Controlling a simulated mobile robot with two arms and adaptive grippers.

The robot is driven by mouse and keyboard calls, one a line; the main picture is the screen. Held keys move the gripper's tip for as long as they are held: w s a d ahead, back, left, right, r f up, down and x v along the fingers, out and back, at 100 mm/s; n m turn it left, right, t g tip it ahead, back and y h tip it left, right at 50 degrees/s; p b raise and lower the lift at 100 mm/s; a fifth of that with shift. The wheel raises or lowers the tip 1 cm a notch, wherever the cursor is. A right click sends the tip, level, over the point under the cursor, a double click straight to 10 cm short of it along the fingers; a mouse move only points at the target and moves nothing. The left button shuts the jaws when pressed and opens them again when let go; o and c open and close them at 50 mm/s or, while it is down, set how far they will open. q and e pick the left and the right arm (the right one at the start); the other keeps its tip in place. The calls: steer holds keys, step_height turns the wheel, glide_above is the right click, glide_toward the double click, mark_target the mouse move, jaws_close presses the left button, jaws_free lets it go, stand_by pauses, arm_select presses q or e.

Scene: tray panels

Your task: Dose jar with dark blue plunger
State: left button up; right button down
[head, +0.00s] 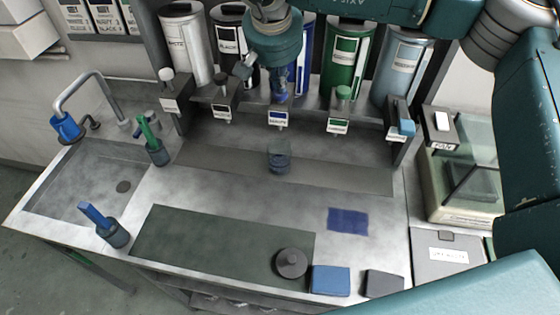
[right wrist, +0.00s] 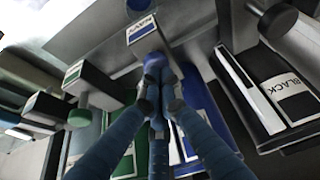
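A clear glass jar (head: 279,160) stands on the steel counter under the spout of the dark blue dispenser, apart from my gripper. The dark blue plunger (right wrist: 155,62) shows in the right wrist view just beyond my fingertips. My right gripper (head: 283,84) comes down from above in front of the dark blue dispenser (head: 304,60). Its fingers are drawn together at the plunger in the right wrist view (right wrist: 158,88) and seem to touch its top. In the head view the gripper largely hides the plunger. My left gripper is not in view.
White (head: 185,45), black (head: 228,45), green (head: 343,55) and light blue (head: 401,70) dispensers flank it. A dark mat (head: 200,245), a round dark lid (head: 291,263), a blue cloth (head: 348,219) and a sink (head: 90,180) are on the counter. A glass-sided box (head: 465,170) stands right.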

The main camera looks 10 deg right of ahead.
steer(key=shift+s+f, duration=0.1)
steer(key=shift+r+p, duration=1.2)
steer(key=shift+r, duration=0.8)
steer(key=shift+r, duration=0.15)
step_height(320, 180, up, 6)
steer(key=p, duration=0.4)
steer(key=shift+f, duration=0.2)
